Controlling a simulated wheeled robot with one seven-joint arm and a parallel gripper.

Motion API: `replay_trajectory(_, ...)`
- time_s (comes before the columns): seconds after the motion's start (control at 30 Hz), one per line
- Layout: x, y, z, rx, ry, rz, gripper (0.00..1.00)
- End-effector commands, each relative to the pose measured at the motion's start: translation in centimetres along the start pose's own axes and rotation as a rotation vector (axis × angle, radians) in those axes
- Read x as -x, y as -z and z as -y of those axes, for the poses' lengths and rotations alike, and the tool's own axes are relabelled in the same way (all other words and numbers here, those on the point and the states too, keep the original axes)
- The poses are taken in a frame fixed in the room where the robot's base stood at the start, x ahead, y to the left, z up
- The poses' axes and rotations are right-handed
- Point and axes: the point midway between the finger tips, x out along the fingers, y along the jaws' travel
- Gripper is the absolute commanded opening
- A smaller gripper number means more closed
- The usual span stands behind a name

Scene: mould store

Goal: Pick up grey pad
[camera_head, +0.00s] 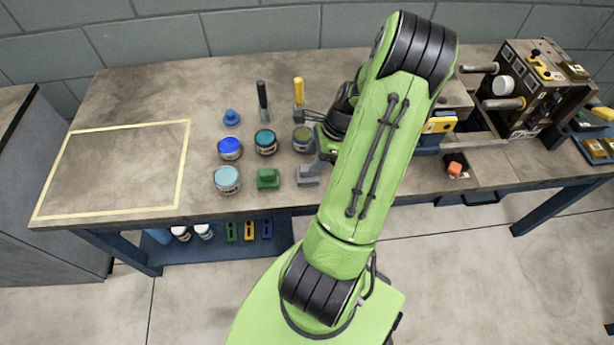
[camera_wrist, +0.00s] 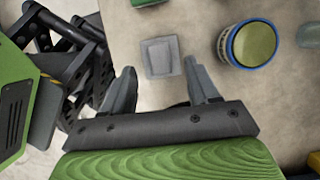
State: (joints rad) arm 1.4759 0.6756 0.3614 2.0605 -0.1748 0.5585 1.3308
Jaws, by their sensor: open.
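The grey pad (camera_head: 308,175) sits on the workbench near its front edge, just right of a green block (camera_head: 268,178). In the wrist view the pad (camera_wrist: 160,57) is a small light grey rectangular block with a raised middle. My gripper (camera_wrist: 160,68) is open and empty, its two dark grey fingers spread either side of the pad's near side in the picture. The fingers do not touch the pad. In the head view my green arm hides most of the gripper.
An olive-topped tin (camera_head: 303,138) stands close behind the pad; in the wrist view it is right of it (camera_wrist: 253,45). Blue (camera_head: 229,148) and teal (camera_head: 265,141) tins stand leftward. A taped rectangle (camera_head: 115,170) on the bench is empty. A wooden machine (camera_head: 535,90) stands at the right.

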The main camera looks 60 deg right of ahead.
Motion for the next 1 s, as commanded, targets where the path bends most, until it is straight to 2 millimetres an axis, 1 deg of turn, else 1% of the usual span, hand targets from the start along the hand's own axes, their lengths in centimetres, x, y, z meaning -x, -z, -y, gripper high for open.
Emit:
replay_trajectory(0.03,-1.6,0.1,-0.1,0.001,-0.005,0.003,0.6)
replay_trajectory(0.13,-3.2,0.1,-0.1,0.001,-0.004,0.002,0.6)
replay_trajectory(0.23,-3.8,0.0,-0.1,0.001,-0.002,0.002,0.6)
replay_trajectory(0.4,-3.6,0.0,-0.1,0.001,-0.001,0.001,0.6)
replay_trajectory(0.47,-3.6,0.0,-0.1,0.001,-0.001,0.001,0.52)
replay_trajectory(0.8,-3.5,0.0,-0.1,0.001,-0.001,0.0,0.0)
replay_trajectory(1.0,-3.5,0.0,-0.1,0.001,-0.001,0.0,0.0)
